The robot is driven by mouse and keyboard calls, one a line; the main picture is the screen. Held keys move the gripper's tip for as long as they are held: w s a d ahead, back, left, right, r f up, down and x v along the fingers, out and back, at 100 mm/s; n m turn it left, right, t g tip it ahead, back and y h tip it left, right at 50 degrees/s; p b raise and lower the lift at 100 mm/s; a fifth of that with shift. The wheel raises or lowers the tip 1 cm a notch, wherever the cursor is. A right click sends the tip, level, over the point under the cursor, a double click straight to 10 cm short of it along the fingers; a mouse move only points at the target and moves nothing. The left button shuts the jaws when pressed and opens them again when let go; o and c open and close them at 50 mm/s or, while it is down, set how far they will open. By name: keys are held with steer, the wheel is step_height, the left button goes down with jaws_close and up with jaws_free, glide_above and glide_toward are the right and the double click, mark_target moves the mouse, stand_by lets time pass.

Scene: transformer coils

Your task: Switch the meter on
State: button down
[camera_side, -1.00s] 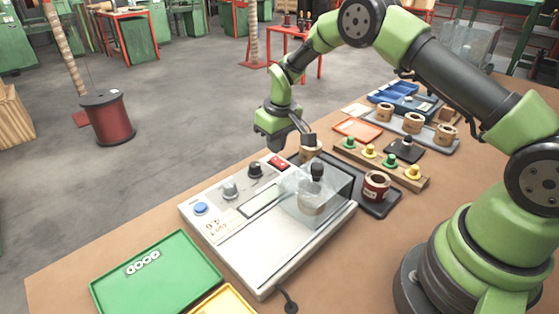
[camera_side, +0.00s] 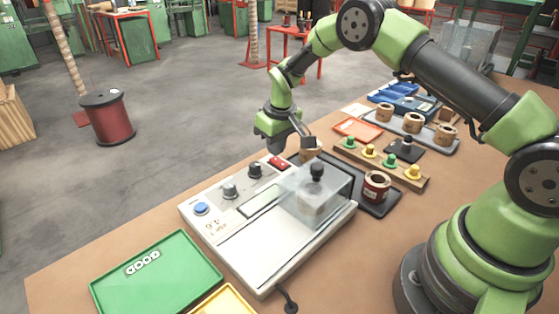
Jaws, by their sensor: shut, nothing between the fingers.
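The meter (camera_side: 270,245) is a pale grey box on the bench. Its top carries a blue button (camera_side: 201,208), two dark knobs (camera_side: 243,180), a small display strip and a red switch (camera_side: 280,163) at its far corner. A clear cover with a black knob (camera_side: 316,170) stands over its right part. I cannot read which way the red switch is set. My gripper (camera_side: 300,146) is shut and empty, just above and beyond the red switch. I cannot tell whether it touches anything.
A green tray marked GOOD (camera_side: 155,275) and a yellow tray (camera_side: 228,302) lie in front. A dark tray with a red-brown coil (camera_side: 376,187) is right of the meter. A rack of coloured plugs (camera_side: 380,163) and a grey tray of coils (camera_side: 414,123) stand behind.

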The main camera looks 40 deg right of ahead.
steer(key=shift+f, duration=0.85)
stand_by(0.3)
steer(key=shift+r, duration=3.55)
steer(key=s+a+r+m+t, duration=0.1)
steer(key=s+a+r, duration=0.1)
steer(key=s+r, duration=0.55)
steer(key=s+a+r+m+t, duration=0.15)
steer(key=s+r, duration=0.25)
steer(key=r, duration=0.7)
steer(key=s+a+r+t+y, duration=0.1)
steer(key=s, duration=0.7)
steer(key=s+a+m+t+y, duration=0.1)
steer(key=s+t, duration=0.1)
steer(key=s, duration=0.7)
steer(key=shift+s+a+r, duration=0.15)
steer(key=shift+a+r, duration=0.1)
steer(key=shift+r, duration=0.1)
